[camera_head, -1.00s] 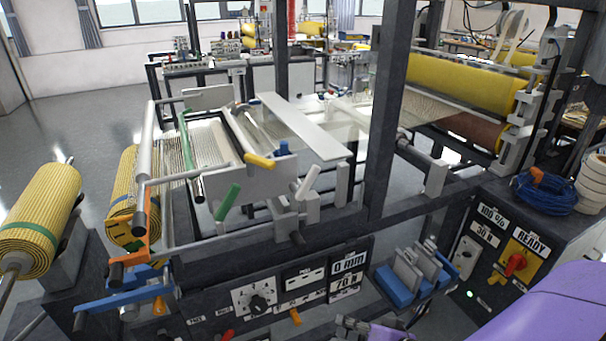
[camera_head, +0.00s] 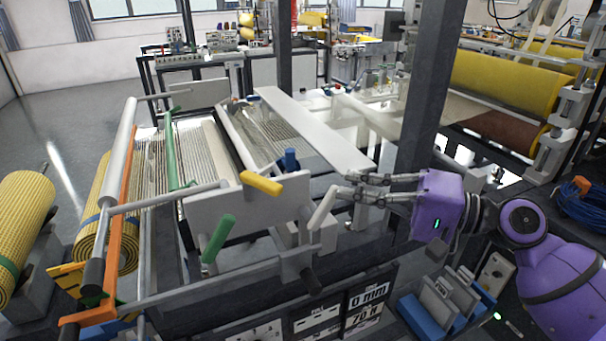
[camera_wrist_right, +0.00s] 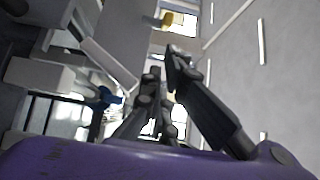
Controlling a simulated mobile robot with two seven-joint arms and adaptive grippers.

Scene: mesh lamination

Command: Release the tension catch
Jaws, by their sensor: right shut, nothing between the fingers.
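The catch is not labelled in view. On the near side plate of the lamination frame (camera_head: 235,205) are a white lever (camera_head: 322,208), a yellow handle (camera_head: 261,183), a green handle (camera_head: 218,238) and a blue knob (camera_head: 291,158). The white lever slants up to the right. My right gripper (camera_head: 348,185) is shut and empty, with its fingertips just right of the white lever's upper end. I cannot tell if they touch. In the right wrist view the fingers (camera_wrist_right: 165,65) point away over the machine, with a blue knob (camera_wrist_right: 108,96) to their left. My left gripper is out of view.
A dark upright post (camera_head: 428,95) stands close behind my right gripper. A long white plate (camera_head: 315,130) lies just beyond. Blue blocks (camera_head: 420,318) sit below on the bench. A yellow roll (camera_head: 505,80) is at the right, and an orange bar (camera_head: 125,210) at the left.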

